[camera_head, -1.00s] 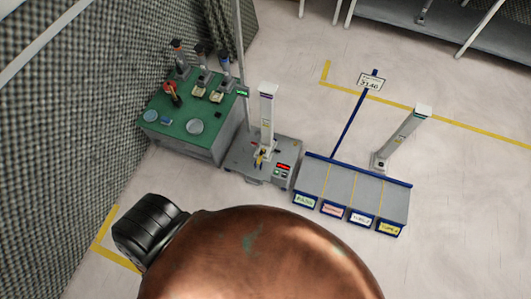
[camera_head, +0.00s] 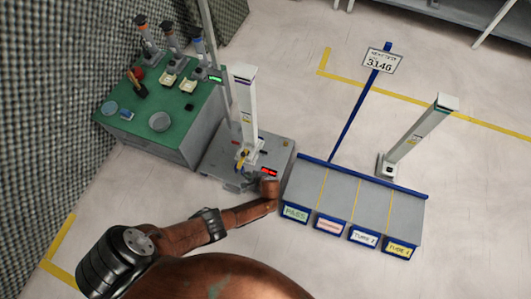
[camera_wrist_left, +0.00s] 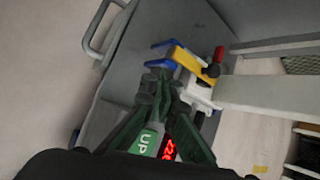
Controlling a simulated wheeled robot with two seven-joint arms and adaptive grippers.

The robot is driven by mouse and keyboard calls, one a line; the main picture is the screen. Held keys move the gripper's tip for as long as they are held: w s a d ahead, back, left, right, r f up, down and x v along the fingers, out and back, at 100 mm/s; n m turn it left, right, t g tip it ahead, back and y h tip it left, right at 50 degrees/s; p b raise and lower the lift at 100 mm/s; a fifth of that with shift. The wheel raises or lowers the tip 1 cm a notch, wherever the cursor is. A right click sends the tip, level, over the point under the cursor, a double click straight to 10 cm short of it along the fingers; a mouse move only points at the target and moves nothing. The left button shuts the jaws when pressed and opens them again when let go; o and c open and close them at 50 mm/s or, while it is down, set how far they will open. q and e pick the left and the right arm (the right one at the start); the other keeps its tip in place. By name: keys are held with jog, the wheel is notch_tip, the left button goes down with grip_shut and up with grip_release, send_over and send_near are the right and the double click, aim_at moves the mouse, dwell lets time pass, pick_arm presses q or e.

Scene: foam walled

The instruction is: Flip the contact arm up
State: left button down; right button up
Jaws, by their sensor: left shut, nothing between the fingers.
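The contact arm, which I take to be the small yellow piece (camera_head: 241,157), sits at the foot of a white column (camera_head: 245,105) on a grey cart (camera_head: 218,158). In the left wrist view the yellow piece (camera_wrist_left: 186,60) has blue prongs at its left end and points left from a white mount. My left gripper (camera_wrist_left: 162,72) has dark green fingers, closed and empty, with their tips close to the blue prongs; I cannot tell if they touch. A green "UP" label (camera_wrist_left: 147,141) and a red display (camera_wrist_left: 168,149) show behind the fingers. My right gripper is not in view.
A green-topped cabinet (camera_head: 140,135) with several devices stands left of the cart. A grey rack (camera_head: 345,200) with labelled bins stands right, with a second white column (camera_head: 418,135) behind it. Open floor lies right. A red knob (camera_wrist_left: 219,53) rises beside the yellow piece.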

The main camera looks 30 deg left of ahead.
pick_arm(q)
jog(key=y+b, duration=0.2)
jog(key=b, duration=0.1)
send_near(247, 154)
notch_tip(247, 154, up, 3)
jog(key=s+d, duration=0.2)
jog(key=shift+w+d+r+m+t+p, duration=0.2)
jog(key=shift+w+m+t+p, duration=0.1)
jog(key=shift+m+t, duration=0.15)
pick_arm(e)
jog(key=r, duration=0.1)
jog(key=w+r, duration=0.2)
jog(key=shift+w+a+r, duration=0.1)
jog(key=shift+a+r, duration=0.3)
pick_arm(q)
jog(key=shift+a, duration=0.1)
